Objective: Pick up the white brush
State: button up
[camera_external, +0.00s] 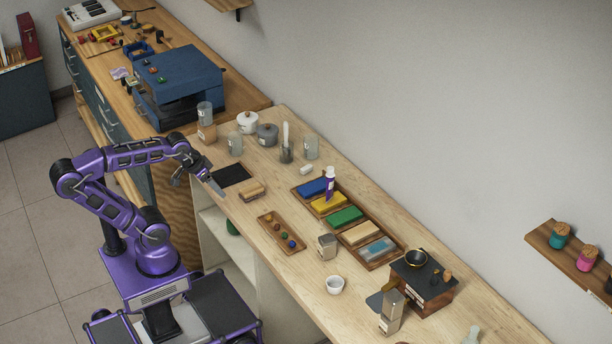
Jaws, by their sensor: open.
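A slim white upright piece (286,133) stands in a small dark glass holder (286,153) at the back of the wooden bench; it may be the white brush, but its tip is too small to make out. A tan and pale block (252,190), which could also be a brush, lies nearer the front edge. My gripper (200,180) is open at the bench's front left edge, near a black mat (232,174). It is left of both things and apart from them. Its fingers are small and partly hidden by the wrist.
Glass jars (235,144), a white pot (247,122) and a grey pot (267,134) crowd the back left. A small wooden tray (273,222) holds several coloured balls.

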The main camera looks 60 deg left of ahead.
jog(key=w+d+r+n+t+b, duration=0.1)
jog(key=w+d+n+t+b, duration=0.15)
jog(key=w+d, duration=0.4)
jog(key=w+d+n+t+h+b, duration=0.1)
jog(key=w+d+n+t, duration=0.2)
jog(key=w, duration=0.7)
jog(key=w+d+r+n+t+b, duration=0.1)
jog(key=w+d+t+b, duration=0.1)
jog(key=w+d+t, duration=0.45)
jog(key=w+d+r+n+t+h+b, duration=0.1)
jog(key=w+r+n+t+h, duration=0.15)
jog(key=w+r+n, duration=0.45)
jog(key=w+a+t+y+p, duration=0.15)
jog(key=a+y, duration=0.45)
jog(key=a, duration=1.6)
jog(key=m+g+p, duration=0.2)
jog(key=m+g, duration=0.2)
jog(key=m, duration=0.7)
send_near(286, 141)
jog(key=s+d+r, duration=0.1)
jog(key=s+r, duration=0.3)
jog(key=s, duration=0.2)
jog(key=shift+y, duration=0.45)
jog(key=w+a, duration=0.1)
jog(key=w, duration=0.4)
jog(key=w+a+p, duration=0.1)
jog(key=w, duration=0.5)
jog(key=w+a, duration=0.1)
jog(key=w, duration=0.4)
jog(key=shift+w+f, duration=0.2)
